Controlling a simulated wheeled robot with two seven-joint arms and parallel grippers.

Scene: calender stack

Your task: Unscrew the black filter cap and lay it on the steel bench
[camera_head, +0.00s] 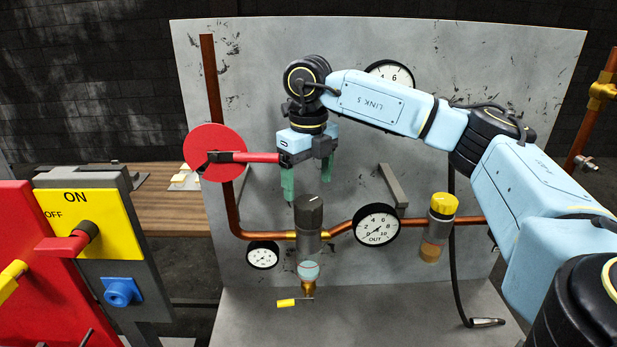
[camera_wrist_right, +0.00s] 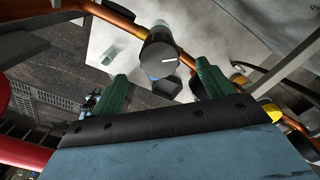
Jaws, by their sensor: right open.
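The black filter cap (camera_head: 309,213) sits upright on top of the filter body, in line with the copper pipe. In the right wrist view the cap (camera_wrist_right: 161,55) shows from above with a white line on its top, ahead of and between the fingers. My right gripper (camera_head: 307,182) is open and empty, with its two green fingers pointing down, above the cap and apart from it. The steel bench (camera_head: 370,310) is the grey surface below the pipe. My left gripper is not in view.
A red lever (camera_head: 255,157) with a red disc (camera_head: 205,152) is close to the right gripper. A gauge marked OUT (camera_head: 376,224) and a yellow-topped valve (camera_head: 443,206) stand right of the cap. A small gauge (camera_head: 263,255) is left. A black hose (camera_head: 457,270) hangs to the bench.

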